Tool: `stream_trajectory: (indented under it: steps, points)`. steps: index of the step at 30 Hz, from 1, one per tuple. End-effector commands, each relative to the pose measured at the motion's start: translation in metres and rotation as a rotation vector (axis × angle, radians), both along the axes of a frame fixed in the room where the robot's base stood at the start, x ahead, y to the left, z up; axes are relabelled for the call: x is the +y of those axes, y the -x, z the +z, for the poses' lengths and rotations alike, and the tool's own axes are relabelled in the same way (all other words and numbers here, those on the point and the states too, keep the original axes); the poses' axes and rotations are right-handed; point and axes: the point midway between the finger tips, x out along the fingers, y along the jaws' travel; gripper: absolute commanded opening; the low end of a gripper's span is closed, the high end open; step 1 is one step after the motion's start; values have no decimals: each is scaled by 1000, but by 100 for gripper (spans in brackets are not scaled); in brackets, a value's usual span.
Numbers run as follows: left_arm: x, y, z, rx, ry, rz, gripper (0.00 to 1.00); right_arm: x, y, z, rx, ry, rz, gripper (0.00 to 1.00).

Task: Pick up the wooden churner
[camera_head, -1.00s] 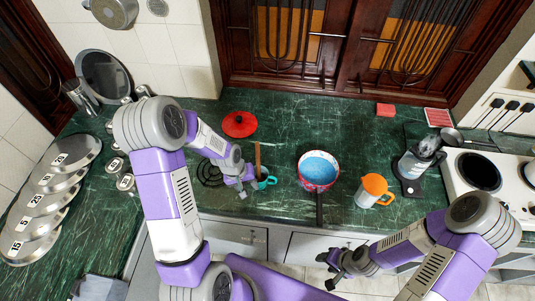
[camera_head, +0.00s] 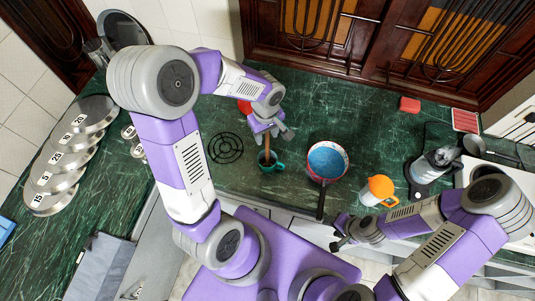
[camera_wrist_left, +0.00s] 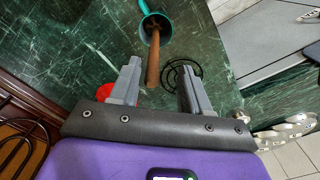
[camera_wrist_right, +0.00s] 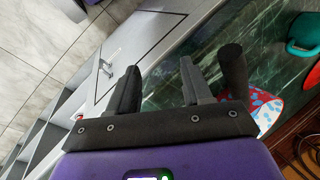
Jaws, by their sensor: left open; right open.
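The wooden churner (camera_head: 267,146) stands upright in a teal cup (camera_head: 270,167) on the green counter. In the left wrist view the brown churner handle (camera_wrist_left: 153,62) rises out of the teal cup (camera_wrist_left: 143,12) and points toward the gap between my left fingers. My left gripper (camera_head: 272,133) is open at the upper end of the handle; it also shows in the left wrist view (camera_wrist_left: 160,85). The handle is not clasped. My right gripper (camera_head: 338,232) is open and empty by the counter's front edge; its fingers show in the right wrist view (camera_wrist_right: 158,88).
A pan with blue contents (camera_head: 327,160) stands right of the cup, its handle toward the front edge. An orange-lidded jug (camera_head: 378,190) and a blender-like appliance (camera_head: 432,165) stand further right. A black coil trivet (camera_head: 225,148) lies left of the cup.

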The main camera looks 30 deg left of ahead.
Motion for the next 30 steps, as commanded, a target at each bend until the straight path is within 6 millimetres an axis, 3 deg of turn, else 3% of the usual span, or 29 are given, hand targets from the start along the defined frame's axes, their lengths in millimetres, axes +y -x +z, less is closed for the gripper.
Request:
stream_trajectory:
  steps: [9,18,27,30]
  points:
    - [1,-8,-41,2,0,-2,47,0,0,3,0,0,0,49]
    - [1,-8,-47,-2,1,-2,47,0,0,3,0,0,0,49]
    - [1,-8,-46,-2,1,-2,2,0,0,3,0,0,0,49]
    - [1,-8,-46,-2,1,-2,0,0,0,3,0,0,0,49]
